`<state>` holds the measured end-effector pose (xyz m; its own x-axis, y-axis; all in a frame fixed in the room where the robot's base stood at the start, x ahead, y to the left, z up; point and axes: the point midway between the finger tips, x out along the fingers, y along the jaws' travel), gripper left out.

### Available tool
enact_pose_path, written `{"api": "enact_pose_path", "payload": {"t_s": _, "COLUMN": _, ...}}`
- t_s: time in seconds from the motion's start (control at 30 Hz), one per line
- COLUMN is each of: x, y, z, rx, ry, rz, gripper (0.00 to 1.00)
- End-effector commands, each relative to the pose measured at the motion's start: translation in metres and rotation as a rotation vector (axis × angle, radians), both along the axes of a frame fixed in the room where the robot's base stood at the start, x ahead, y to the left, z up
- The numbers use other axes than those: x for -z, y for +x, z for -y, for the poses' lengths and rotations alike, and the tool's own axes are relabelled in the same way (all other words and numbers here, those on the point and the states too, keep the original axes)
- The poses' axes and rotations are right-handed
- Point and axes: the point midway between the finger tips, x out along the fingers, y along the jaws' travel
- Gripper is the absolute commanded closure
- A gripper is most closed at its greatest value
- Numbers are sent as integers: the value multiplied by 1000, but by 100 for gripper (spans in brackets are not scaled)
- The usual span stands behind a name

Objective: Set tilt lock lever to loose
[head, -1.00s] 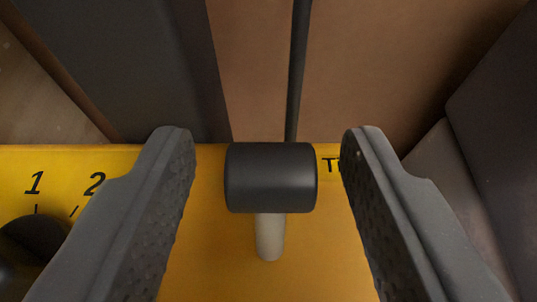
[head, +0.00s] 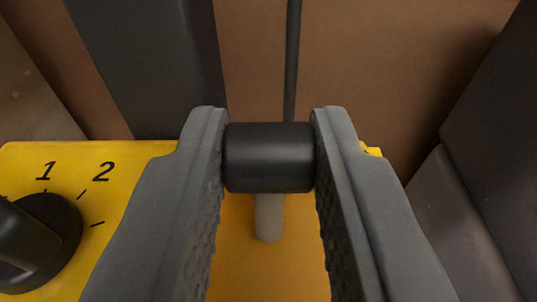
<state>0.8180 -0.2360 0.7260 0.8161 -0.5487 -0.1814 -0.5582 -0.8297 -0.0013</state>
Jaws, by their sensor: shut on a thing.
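The tilt lock lever (head: 268,158) has a black cylindrical grip on a pale grey stem (head: 269,217) that meets a yellow panel (head: 262,272). My gripper (head: 268,150) is shut on the black grip, with one grey textured finger against each end of it. The stem shows below the grip, between the fingers. The panel's lettering near the lever is hidden behind the right finger, so I cannot read the lever's marked positions.
A black rotary knob (head: 35,240) with marks 1 and 2 sits on the panel at the left. A thin dark rod (head: 291,65) stands behind the lever. A dark post (head: 150,65) rises behind the panel, and a dark padded shape (head: 490,140) is at the right.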

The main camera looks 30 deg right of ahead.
Motion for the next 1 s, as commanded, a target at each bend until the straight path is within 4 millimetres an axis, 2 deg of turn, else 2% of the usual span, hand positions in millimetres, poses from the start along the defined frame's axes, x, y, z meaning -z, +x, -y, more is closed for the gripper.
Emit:
{"api": "enact_pose_path", "payload": {"t_s": 0.07, "x": 2, "y": -1, "z": -8, "rx": -10, "ry": -35, "rz": 49, "gripper": 99}}
{"api": "enact_pose_path", "payload": {"t_s": 0.6, "x": 9, "y": -20, "z": -18, "rx": -8, "ry": -266, "rz": 392, "gripper": 99}}
{"api": "enact_pose_path", "payload": {"t_s": 1.0, "x": 15, "y": -27, "z": -22, "rx": -8, "ry": -358, "rz": 531, "gripper": 99}}
